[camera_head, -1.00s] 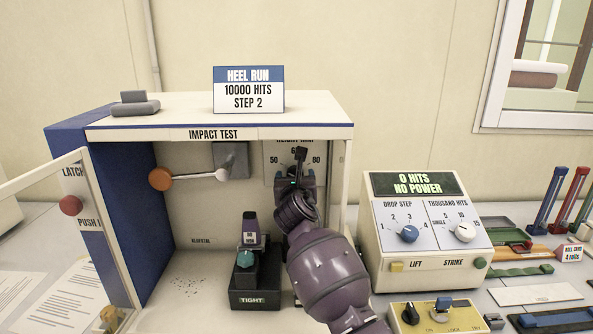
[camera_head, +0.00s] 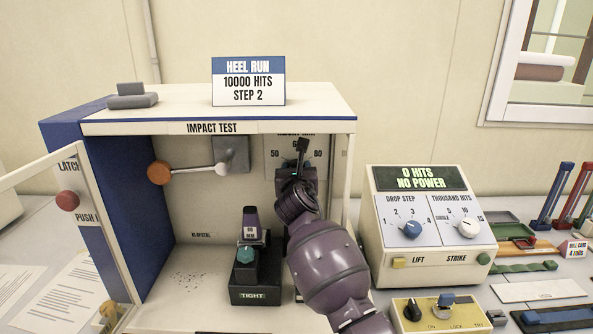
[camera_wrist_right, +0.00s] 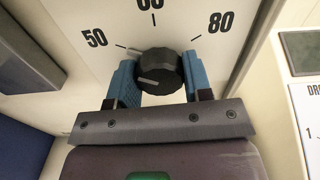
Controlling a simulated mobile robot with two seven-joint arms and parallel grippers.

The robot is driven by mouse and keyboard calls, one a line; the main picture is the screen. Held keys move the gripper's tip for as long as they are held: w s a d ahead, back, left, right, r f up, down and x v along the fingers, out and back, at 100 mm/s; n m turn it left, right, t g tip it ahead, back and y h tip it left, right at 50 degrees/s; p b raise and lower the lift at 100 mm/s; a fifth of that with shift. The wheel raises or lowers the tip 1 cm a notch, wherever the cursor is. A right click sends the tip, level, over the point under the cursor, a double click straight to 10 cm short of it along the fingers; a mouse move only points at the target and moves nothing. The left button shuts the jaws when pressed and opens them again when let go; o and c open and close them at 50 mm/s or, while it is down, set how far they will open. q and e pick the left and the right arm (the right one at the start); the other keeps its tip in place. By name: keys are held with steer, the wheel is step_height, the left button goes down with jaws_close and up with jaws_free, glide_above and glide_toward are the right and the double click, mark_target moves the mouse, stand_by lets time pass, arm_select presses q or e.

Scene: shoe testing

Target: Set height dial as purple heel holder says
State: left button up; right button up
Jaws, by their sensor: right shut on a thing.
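The height dial is a black knob (camera_wrist_right: 160,72) on a white scale marked 50, 60 and 80 in the right wrist view. A thin pointer at its upper left points near 50. My right gripper (camera_wrist_right: 158,80) is shut on the knob, with a blue finger on each side. In the head view my right gripper (camera_head: 297,172) is inside the impact test cabinet and hides the dial. The purple heel holder (camera_head: 250,218) stands upright on the black TIGHT block. Its small white label looks like 80 MM, but is hard to read. My left gripper is not in view.
The impact test cabinet (camera_head: 345,125) surrounds my right arm; its door frame (camera_head: 88,215) is open at left. An orange-tipped hammer (camera_head: 160,173) hangs inside, left of the arm. A control box (camera_head: 385,235) reading 0 HITS NO POWER stands close at right.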

steer(key=shift+m, duration=0.6)
steer(key=o, duration=0.9)
